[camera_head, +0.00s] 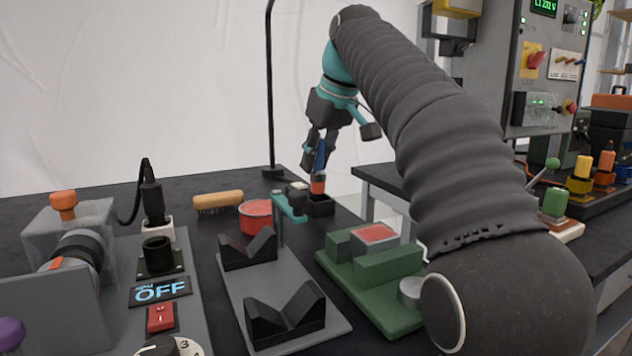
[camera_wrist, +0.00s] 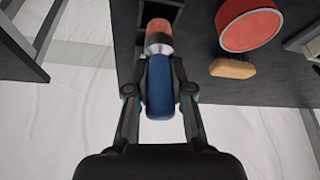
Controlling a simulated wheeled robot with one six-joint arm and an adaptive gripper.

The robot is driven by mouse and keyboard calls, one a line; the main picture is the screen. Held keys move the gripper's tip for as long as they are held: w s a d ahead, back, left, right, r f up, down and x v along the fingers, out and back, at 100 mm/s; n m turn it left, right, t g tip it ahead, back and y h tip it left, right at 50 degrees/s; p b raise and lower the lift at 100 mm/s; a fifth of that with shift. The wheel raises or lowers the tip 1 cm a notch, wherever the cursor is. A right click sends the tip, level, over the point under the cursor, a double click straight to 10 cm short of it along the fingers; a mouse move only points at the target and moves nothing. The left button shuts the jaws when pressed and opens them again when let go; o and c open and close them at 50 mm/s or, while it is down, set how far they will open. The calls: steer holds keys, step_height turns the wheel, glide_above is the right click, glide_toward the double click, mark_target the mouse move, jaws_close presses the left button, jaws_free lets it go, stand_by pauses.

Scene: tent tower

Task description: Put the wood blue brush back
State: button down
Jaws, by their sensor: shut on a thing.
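My gripper (camera_head: 320,160) points down at the table's back right and is shut on the blue handle of a brush (camera_head: 320,154). In the wrist view the brush (camera_wrist: 159,92) shows a blue handle, a silver collar and a red-orange end, between my two fingers (camera_wrist: 161,72). The red-orange end points down at a small black square holder (camera_head: 321,207), which also shows at the top of the wrist view (camera_wrist: 175,16). The end is at or just above the holder's mouth; I cannot tell whether it is inside.
Left of the holder are a red round tin (camera_head: 256,216), a wooden scrubbing brush (camera_head: 218,199) and a teal clamp-like thing (camera_head: 289,206). A black V-block stand (camera_head: 283,285) and green fixture (camera_head: 375,265) stand nearer. A thin black pole (camera_head: 270,90) rises behind.

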mark_target(318, 173)
steer(key=shift+f+b, duration=0.85)
steer(key=shift+f, duration=1.15)
steer(key=c, duration=1)
jaws_free()
steer(key=shift+f, duration=0.1)
steer(key=shift+c, duration=0.2)
steer(key=p+v, duration=0.4)
steer(key=v, duration=0.8)
